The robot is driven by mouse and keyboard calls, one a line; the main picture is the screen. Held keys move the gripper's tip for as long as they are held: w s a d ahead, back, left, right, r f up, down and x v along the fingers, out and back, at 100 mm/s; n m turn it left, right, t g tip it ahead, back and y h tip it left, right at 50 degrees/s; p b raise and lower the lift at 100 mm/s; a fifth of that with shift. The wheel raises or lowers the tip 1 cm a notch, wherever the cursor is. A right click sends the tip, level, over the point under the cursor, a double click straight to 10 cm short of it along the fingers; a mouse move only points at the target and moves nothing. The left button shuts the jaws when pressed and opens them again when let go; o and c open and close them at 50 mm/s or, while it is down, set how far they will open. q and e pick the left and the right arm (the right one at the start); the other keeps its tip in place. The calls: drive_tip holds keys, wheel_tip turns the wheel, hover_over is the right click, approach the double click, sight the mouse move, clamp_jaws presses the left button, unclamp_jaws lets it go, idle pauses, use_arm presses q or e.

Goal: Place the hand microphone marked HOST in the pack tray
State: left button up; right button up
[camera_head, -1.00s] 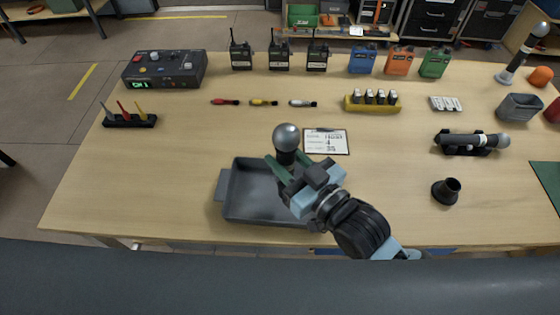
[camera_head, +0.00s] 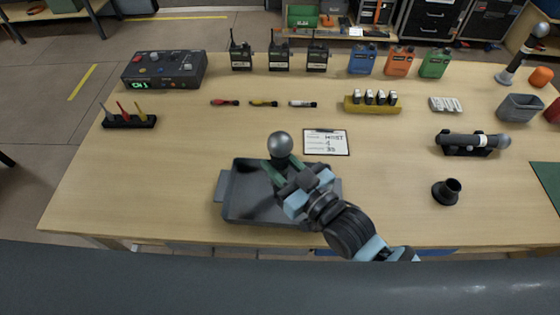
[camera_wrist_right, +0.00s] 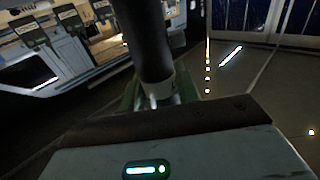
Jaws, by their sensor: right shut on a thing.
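A hand microphone with a round grey head (camera_head: 280,144) is held in my right gripper (camera_head: 282,172), over the back part of the grey pack tray (camera_head: 226,192). Its dark body (camera_wrist_right: 146,40) rises between the fingers in the right wrist view. No marking on it can be read. My right gripper is shut on it. I cannot tell how high it is above the tray floor. The tray lies near the front edge of the table and looks empty where it shows; the gripper hides its right part. My left gripper is not in view.
A card (camera_head: 326,142) lies just behind the tray. Another microphone (camera_head: 470,141) lies on a black cradle at the right, with a black cup-like piece (camera_head: 447,192) in front. Radios (camera_head: 241,54) and coloured packs (camera_head: 398,61) stand at the back. The table left of the tray is clear.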

drive_tip(key=shift+f, duration=0.1)
drive_tip(key=o, duration=1.1)
drive_tip(key=shift+o, duration=0.2)
drive_tip(key=shift+s+d, duration=0.15)
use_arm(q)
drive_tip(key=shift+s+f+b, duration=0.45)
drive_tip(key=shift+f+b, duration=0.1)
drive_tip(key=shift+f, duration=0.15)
use_arm(e)
drive_tip(key=v, duration=1.1)
drive_tip(key=shift+s+d, duration=0.2)
drive_tip(key=shift+s, duration=0.05)
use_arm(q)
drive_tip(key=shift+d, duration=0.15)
